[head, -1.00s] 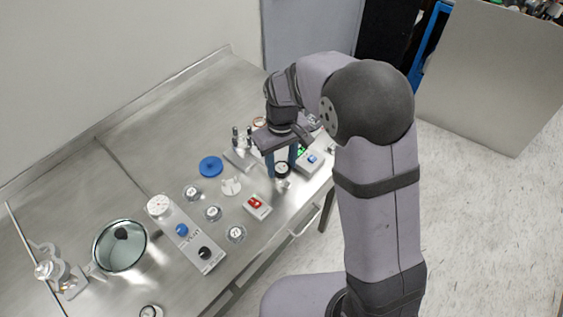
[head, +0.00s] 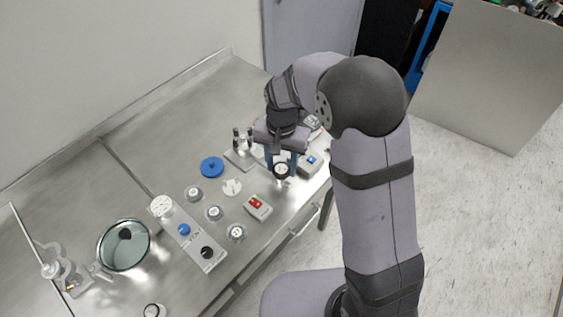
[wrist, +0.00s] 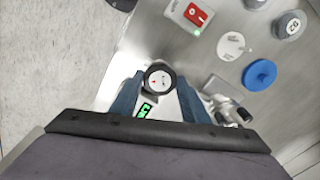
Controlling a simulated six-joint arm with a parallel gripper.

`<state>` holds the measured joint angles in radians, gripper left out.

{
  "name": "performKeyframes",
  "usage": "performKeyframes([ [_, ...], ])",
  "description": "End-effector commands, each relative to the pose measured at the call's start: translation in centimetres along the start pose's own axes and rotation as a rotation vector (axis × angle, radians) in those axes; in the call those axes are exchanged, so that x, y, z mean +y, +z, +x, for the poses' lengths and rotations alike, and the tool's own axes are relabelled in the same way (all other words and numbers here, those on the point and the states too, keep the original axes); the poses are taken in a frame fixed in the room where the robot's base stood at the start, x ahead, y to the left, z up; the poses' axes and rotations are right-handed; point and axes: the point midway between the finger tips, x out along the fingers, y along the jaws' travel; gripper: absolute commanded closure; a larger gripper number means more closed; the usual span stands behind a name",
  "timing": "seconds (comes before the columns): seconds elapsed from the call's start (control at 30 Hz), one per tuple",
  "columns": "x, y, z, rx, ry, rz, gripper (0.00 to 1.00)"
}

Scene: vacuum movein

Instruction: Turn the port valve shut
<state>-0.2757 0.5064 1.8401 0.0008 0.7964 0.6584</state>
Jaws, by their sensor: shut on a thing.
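My gripper (head: 281,167) points down near the front edge of the bench, its two blue fingers around a black-rimmed round dial (head: 281,171). It is shut on this dial, which stands upright with its face up. In the wrist view the dial (wrist: 160,79) has a white face with a small red mark and sits between the fingertips (wrist: 159,88). The fingers and palm hide what lies beneath it. I cannot tell for sure which part is the port valve. A panel (head: 190,238) at lower left carries a blue knob (head: 184,230) and a black knob (head: 207,253).
A red switch box (head: 258,207), a white disc (head: 232,187), a blue disc (head: 212,167) and several round pieces lie left of my gripper. A two-post metal fitting (head: 241,157) and a blue-button box (head: 310,163) stand close by. A round glass vessel (head: 124,244) is far left.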

Motion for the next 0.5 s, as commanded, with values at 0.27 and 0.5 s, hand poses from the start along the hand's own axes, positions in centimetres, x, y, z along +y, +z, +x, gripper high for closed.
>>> performKeyframes([
  [0.27, -0.04, -0.16, -0.21, 0.005, -0.003, 0.263, 0.81],
  [0.5, -0.03, -0.18, -0.2, 0.005, -0.003, 0.491, 0.81],
])
